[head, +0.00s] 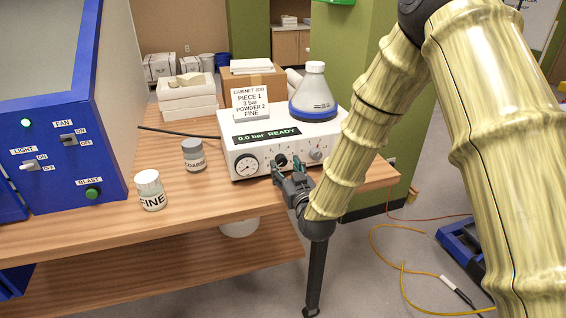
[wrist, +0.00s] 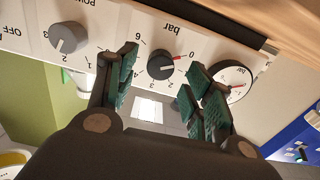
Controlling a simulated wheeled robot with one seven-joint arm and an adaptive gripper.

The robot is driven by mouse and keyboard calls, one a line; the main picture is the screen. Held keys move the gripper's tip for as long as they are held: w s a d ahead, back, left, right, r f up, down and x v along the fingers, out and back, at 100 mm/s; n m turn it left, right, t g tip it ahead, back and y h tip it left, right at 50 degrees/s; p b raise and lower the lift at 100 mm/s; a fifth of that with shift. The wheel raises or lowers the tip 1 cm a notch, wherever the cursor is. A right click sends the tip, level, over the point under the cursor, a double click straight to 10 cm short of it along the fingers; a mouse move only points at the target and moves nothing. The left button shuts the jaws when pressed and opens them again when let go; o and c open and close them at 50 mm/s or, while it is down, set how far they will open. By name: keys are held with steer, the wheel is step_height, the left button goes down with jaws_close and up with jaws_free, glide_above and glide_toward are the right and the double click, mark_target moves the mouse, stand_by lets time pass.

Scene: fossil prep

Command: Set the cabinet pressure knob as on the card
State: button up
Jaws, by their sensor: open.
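The card (head: 250,98) stands on the white control unit (head: 232,140) and reads "CABINET JOB, PIECE 1, 3 bar, POWDER 2, FINE". The unit's display (head: 267,136) reads "0.0 bar READY". The black pressure knob (wrist: 161,65) sits under the "bar" label in the wrist view, its red mark pointing at 0. My gripper (wrist: 163,88) is open, with its green-padded fingers to either side of the knob in that view; I cannot tell whether they touch it. In the head view my gripper (head: 291,180) is at the unit's front face.
A round gauge (head: 247,166) is left of the knob and a grey powder knob (wrist: 68,38) is on its other side. A FINE jar (head: 150,190) and a COARSE jar (head: 194,155) stand on the wooden bench (head: 215,200). The blue cabinet (head: 112,150) is at left.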

mark_target(281, 161)
steer(key=shift+x, duration=1.25)
steer(key=c, duration=1)
steer(key=shift+c, duration=0.2)
